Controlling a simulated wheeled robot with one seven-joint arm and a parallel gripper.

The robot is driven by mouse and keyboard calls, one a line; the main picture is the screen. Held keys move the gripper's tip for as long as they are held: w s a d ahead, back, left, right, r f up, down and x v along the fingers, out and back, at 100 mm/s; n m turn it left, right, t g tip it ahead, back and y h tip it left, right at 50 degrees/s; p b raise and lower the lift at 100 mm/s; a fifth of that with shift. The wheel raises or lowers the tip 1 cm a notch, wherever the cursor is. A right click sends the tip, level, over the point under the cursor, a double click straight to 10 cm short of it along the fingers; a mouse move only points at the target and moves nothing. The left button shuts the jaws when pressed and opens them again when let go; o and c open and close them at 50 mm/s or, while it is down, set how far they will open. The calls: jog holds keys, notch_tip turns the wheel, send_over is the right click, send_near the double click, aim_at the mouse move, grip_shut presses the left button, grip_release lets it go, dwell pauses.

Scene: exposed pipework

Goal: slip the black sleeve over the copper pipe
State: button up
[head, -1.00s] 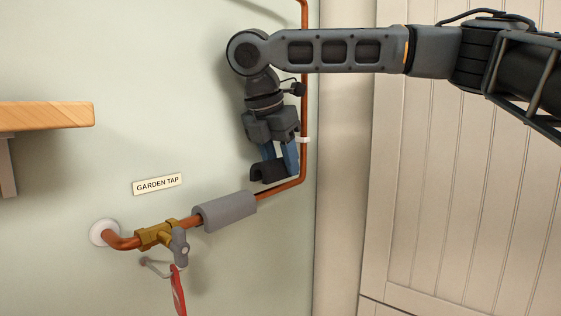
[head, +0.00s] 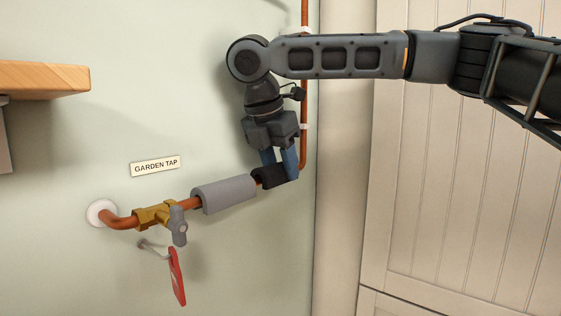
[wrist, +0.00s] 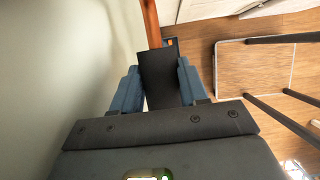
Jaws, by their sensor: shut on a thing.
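The black sleeve (head: 269,178) is a short dark tube held between the blue fingers of my gripper (head: 278,174). In the head view it lies in line with the sloping copper pipe (head: 190,204), between the grey foam piece and the bend, and covers that stretch. In the wrist view the sleeve (wrist: 158,78) sits between both fingers of my gripper (wrist: 159,72), and the copper pipe (wrist: 151,22) runs up from its far end. I cannot tell whether the sleeve is fully around the pipe; its underside is hidden.
A grey foam piece (head: 224,194) covers the pipe just left of the sleeve. Further left are a brass valve (head: 155,214) and a red tag (head: 177,276). A white clip (head: 304,127) holds the upright pipe. A wooden shelf (head: 45,76) juts in at the left.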

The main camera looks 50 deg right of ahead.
jog(key=o, duration=1.1)
jog(key=shift+v, duration=3.85)
